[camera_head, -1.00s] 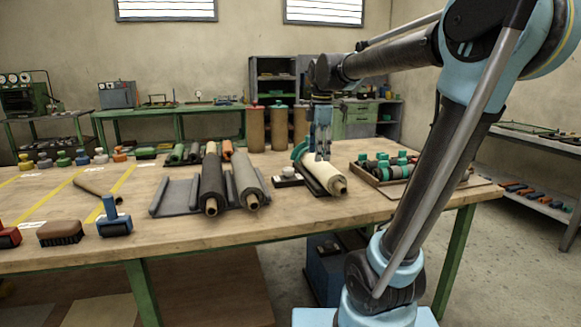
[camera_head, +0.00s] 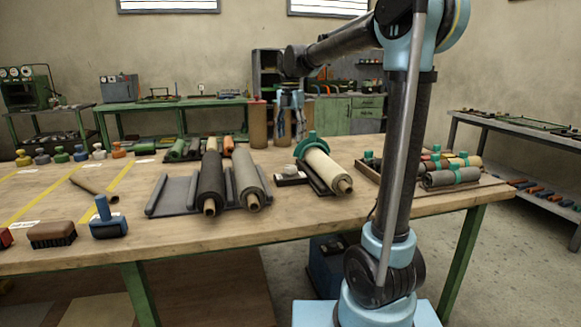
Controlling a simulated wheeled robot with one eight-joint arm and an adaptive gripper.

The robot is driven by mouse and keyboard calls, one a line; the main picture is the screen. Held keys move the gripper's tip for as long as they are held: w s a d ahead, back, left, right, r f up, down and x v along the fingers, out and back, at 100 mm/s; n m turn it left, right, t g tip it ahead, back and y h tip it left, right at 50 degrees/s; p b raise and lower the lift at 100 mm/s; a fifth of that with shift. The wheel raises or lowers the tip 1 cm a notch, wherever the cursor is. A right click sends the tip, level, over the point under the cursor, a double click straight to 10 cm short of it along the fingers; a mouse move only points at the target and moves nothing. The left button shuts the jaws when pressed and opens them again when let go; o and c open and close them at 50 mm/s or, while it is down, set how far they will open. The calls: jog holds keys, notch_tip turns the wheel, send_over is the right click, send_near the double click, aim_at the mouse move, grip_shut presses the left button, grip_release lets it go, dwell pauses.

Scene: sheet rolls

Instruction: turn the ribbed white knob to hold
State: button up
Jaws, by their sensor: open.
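A small dark box with a pale top (camera_head: 290,176) sits on the table, left of the cream roll. A small whitish raised piece on it (camera_head: 289,168) may be the ribbed white knob; its ribs and setting are too small to read. My gripper (camera_head: 290,138) hangs fingers down above and behind this box, in line with it in the picture. Its fingers are apart with nothing between them, and it does not touch the box.
A cream roll (camera_head: 324,169) with a green ring lies close right of the box. Dark and grey rolls (camera_head: 248,180) lie on a grey rack to the left. A tray of strapped rolls (camera_head: 450,176) is at right. Tall brown cylinders (camera_head: 257,125) stand behind. The table's front middle is clear.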

aim_at(291, 166)
notch_tip(291, 166, down, 13)
jog(key=shift+r, duration=0.15)
dwell(0.4)
jog(key=shift+s, duration=0.1)
jog(key=c, duration=1.1)
